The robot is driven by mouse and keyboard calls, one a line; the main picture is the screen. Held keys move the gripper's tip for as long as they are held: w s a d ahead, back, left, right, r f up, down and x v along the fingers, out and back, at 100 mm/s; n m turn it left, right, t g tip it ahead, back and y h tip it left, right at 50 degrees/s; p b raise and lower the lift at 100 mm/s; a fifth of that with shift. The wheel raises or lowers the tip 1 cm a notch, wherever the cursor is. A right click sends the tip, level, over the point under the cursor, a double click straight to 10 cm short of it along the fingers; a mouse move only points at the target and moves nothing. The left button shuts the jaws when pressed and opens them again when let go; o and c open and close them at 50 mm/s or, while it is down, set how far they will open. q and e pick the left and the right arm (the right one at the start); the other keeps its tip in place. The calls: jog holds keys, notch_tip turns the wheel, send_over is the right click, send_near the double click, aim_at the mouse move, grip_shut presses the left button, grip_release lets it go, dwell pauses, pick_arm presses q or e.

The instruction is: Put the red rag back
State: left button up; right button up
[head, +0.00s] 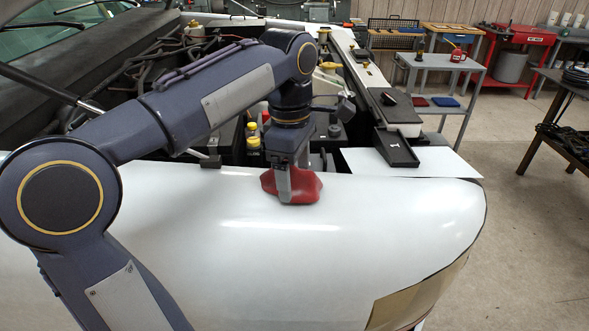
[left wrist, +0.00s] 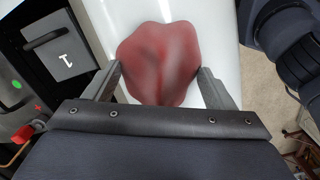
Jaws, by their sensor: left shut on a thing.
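The red rag (head: 308,190) is a crumpled lump on the white fender (head: 230,220) of the pickup. My left gripper (head: 291,193) comes down from above and is shut on the rag, with red cloth showing on both sides of the fingers. In the left wrist view the rag (left wrist: 160,58) fills the space between the two fingertips (left wrist: 160,75). Whether its underside still touches the fender is hard to tell. My right gripper is not seen in the head view.
The open engine bay (head: 130,85) lies behind the fender. A black tray (head: 396,150) sits to the right. A grey cart (head: 440,62) farther back holds a folded red cloth (head: 420,102), a blue cloth (head: 446,102) and a red can (head: 457,55). Open floor lies at right.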

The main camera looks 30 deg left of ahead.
pick_arm(q)
jog(key=shift+f, duration=0.1)
jog(key=shift+f, duration=0.1)
jog(key=o, duration=0.9)
jog(key=shift+o, duration=0.2)
jog(key=shift+r, duration=0.3)
jog(key=r, duration=0.3)
jog(key=r+p, duration=0.1)
jog(key=r, duration=0.3)
jog(key=r+p, duration=0.1)
jog(key=r, duration=0.3)
jog(key=shift+a, duration=0.25)
jog(key=shift+r+p, duration=0.35)
jog(key=shift+r, duration=0.1)
